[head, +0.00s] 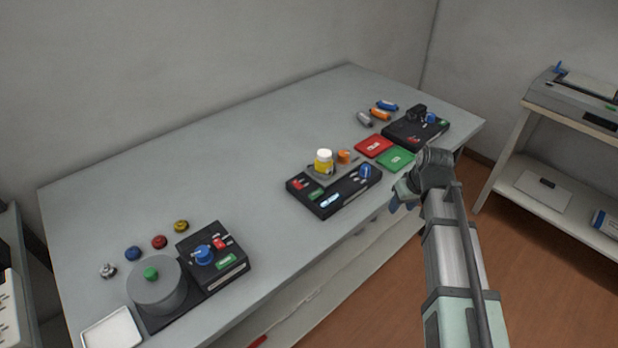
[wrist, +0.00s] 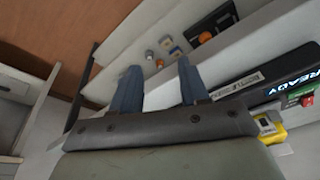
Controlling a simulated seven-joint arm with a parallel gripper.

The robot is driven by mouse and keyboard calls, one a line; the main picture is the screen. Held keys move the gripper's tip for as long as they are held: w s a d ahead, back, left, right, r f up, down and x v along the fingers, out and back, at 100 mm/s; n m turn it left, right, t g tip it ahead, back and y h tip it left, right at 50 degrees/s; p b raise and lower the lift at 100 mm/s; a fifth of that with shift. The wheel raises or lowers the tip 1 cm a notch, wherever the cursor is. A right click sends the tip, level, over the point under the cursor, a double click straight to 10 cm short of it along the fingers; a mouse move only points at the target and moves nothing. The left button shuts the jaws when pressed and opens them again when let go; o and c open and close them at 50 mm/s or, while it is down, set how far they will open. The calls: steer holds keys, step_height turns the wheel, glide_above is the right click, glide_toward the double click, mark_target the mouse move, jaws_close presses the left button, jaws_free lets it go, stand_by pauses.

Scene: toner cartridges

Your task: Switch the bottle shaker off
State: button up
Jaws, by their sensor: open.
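The bottle shaker (head: 331,204) is the black unit at the middle of the table's front edge. It has a red switch (head: 298,184), a green label, a lit display and a blue knob (head: 365,171). A yellow bottle with a white lid (head: 323,164) stands on its platform. In the wrist view the lit display (wrist: 293,85) reads READY, with the red switch (wrist: 307,100) beside it and the yellow bottle (wrist: 270,132) below. My gripper (head: 399,197) is open and empty, off the table's front edge, right of the shaker. Its blue fingers (wrist: 157,82) also show in the wrist view.
A black unit with a grey round pot (head: 156,286) stands at the front left. Another black unit (head: 414,132) stands at the right, near red (head: 374,147) and green (head: 395,159) pads and several cartridges. The table's back middle is clear.

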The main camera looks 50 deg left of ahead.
steer(key=s+a+r+n+y, duration=0.1)
steer(key=s+a+r+n, duration=0.1)
steer(key=s+a+r, duration=0.3)
steer(key=s+a+r+n, duration=0.1)
steer(key=s+a+r, duration=0.15)
steer(key=a, duration=0.35)
steer(key=n+g, duration=0.1)
steer(key=n, duration=0.2)
glide_toward(296, 182)
steer(key=shift+y, duration=0.3)
steer(key=x, duration=0.7)
steer(key=shift+d+f, duration=0.2)
steer(key=shift+f, duration=0.1)
jaws_close()
